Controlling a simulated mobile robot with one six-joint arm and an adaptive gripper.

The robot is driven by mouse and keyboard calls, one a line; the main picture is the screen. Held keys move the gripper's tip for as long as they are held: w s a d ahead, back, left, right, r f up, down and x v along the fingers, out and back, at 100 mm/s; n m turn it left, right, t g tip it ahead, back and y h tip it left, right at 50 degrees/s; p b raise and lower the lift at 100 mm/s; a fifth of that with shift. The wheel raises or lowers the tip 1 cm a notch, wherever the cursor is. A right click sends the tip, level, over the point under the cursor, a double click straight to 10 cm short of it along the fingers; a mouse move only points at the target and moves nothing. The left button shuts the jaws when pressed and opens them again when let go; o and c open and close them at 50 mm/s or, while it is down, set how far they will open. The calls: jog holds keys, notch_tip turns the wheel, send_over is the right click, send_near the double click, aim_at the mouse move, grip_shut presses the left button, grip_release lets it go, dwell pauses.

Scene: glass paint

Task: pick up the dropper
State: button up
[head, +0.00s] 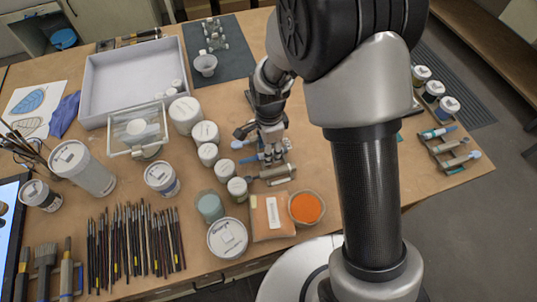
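My gripper (273,156) points down over the middle of the table, among several small tools. A grey tube-like tool (271,174) lies just below it in the picture, and blue-ended tools lie beside it, partly hidden by the fingers. I cannot tell which of these is the dropper, or whether the gripper touches any of them. The gap between the fingertips is too small to make out. More slim tools with pale blue ends (461,160) lie in a holder near the table's right edge.
White-lidded jars (208,154) stand close left of the gripper. An orange bowl (306,208) and a tan packet (270,216) are at the front. Many brushes (135,240) lie front left. A grey tray (137,75) and a dark mat (232,62) are at the back.

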jog(key=shift+a+f, duration=0.1)
jog(key=shift+f, duration=0.35)
grip_shut()
dwell(0.3)
